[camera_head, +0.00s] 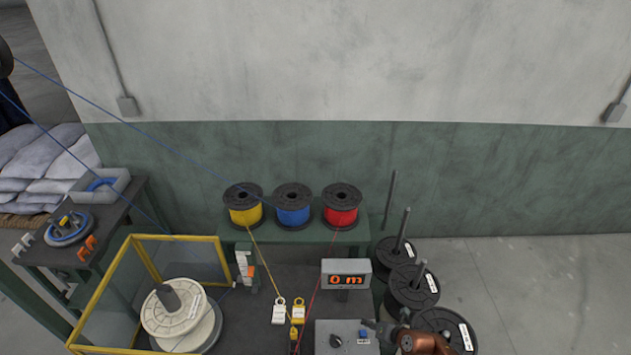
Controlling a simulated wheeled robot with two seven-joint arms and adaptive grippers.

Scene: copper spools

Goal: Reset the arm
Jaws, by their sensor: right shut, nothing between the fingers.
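My right gripper (372,325) is at the bottom of the head view, right of centre. It is shut and empty, beside the blue knob (362,334) on the grey control box (340,345); I cannot tell whether it touches the box. The copper-coloured part of my right arm (425,343) shows at the bottom edge. My left gripper is not in view.
Yellow (244,214), blue (292,215) and red (340,213) spools stand at the back of the bench. A display (346,273) reads 0 m. Black spools (412,289) stand at right. A yellow-framed guard (140,240) surrounds a white spool (173,313) at left.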

